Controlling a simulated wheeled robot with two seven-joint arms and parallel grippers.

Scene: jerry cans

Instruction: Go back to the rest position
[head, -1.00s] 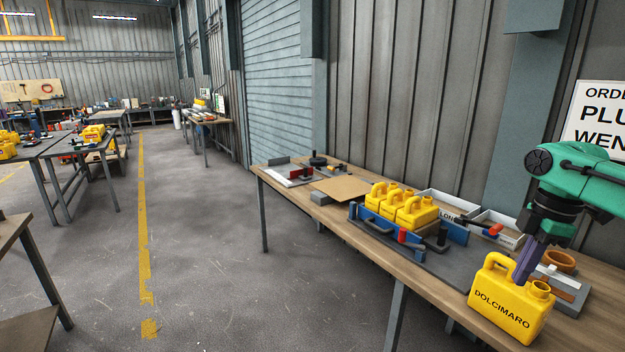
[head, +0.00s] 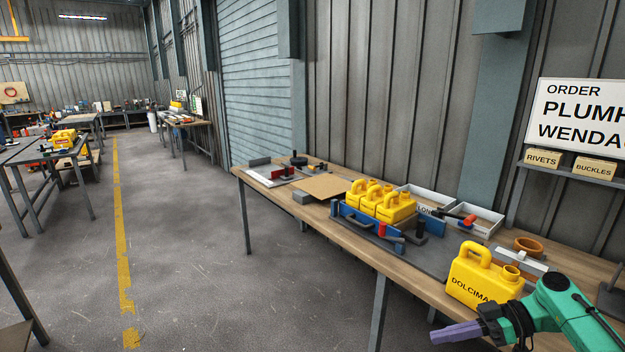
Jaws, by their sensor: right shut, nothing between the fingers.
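My right gripper (head: 446,335) is shut and empty at the bottom right, its purple fingers pointing left. It shows in front of the table's front edge, with my green arm coming in from the right. A yellow jerry can (head: 484,275) marked DOLCIMA... stands upright on the wooden table (head: 430,279), just behind the gripper. The gripper's wrist hides the end of its label and its lower right corner. My left gripper is not in view.
Several small yellow jerry cans (head: 380,201) stand in a blue fixture on the table. White bins (head: 425,200), a brown ring (head: 528,245) and an order sign (head: 582,118) are behind. The floor (head: 200,275) to the left is clear.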

